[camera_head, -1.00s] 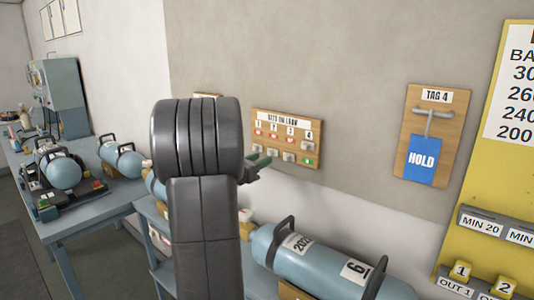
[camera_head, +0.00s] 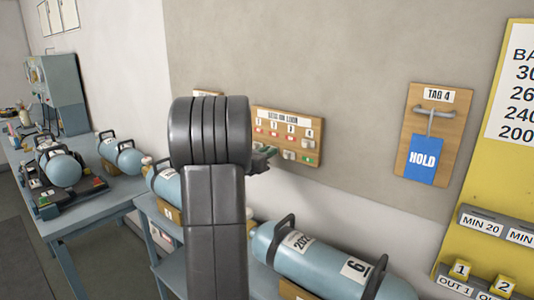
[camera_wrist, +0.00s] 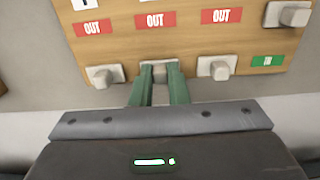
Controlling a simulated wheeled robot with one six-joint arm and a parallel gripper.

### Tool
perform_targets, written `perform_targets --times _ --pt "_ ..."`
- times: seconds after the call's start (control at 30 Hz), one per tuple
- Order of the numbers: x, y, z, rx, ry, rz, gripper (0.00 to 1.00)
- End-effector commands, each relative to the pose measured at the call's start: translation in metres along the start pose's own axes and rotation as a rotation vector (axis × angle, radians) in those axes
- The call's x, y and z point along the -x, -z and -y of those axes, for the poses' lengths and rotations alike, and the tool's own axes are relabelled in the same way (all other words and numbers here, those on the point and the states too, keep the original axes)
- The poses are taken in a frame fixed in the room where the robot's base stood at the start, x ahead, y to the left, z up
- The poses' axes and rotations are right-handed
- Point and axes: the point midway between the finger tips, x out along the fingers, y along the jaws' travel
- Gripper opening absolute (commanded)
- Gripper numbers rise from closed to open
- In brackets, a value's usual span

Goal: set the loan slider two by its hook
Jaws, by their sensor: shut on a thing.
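The loan board (camera_head: 260,113) is a wooden panel on the wall with columns numbered 1 to 4. My gripper (camera_wrist: 159,72) has its green fingers shut on slider two (camera_wrist: 158,66), a pale grey knob below the second red OUT label (camera_wrist: 155,20). Slider two sits low in its column, level with slider one (camera_wrist: 105,75) and slider three (camera_wrist: 220,67). Slider four (camera_wrist: 288,14) sits higher, with a green IN label (camera_wrist: 268,61) showing below it. In the head view my gripper (camera_head: 266,151) is at the board, partly hidden by my arm.
A TAG 4 board (camera_head: 430,135) at right has a hook (camera_head: 434,111) with a blue HOLD tag (camera_head: 421,160). Another small board (camera_head: 207,94) is mostly hidden behind my arm. Blue cylinder 6 (camera_head: 315,257) lies below the loan board. A yellow panel (camera_head: 480,190) stands at right.

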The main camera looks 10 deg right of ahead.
Motion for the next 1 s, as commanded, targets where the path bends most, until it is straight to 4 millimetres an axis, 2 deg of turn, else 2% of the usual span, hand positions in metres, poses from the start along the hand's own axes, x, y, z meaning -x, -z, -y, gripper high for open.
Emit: perform_targets --times 0.1,0.3,0.4,0.7,0.73,0.83,1.0 --pt "0.000 -0.006 0.000 -0.001 0.000 0.001 0.00" --pt "0.000 -0.044 0.000 -0.003 0.000 0.003 0.00" --pt "0.000 -0.055 0.000 -0.002 0.000 0.002 0.00" --pt "0.000 -0.059 0.000 -0.002 0.000 0.005 0.00" --pt "0.000 -0.059 0.000 -0.002 0.000 0.005 0.16" --pt "0.000 -0.059 0.000 -0.002 0.000 0.005 0.36" --pt "0.000 -0.058 0.000 -0.001 0.000 0.002 0.36"
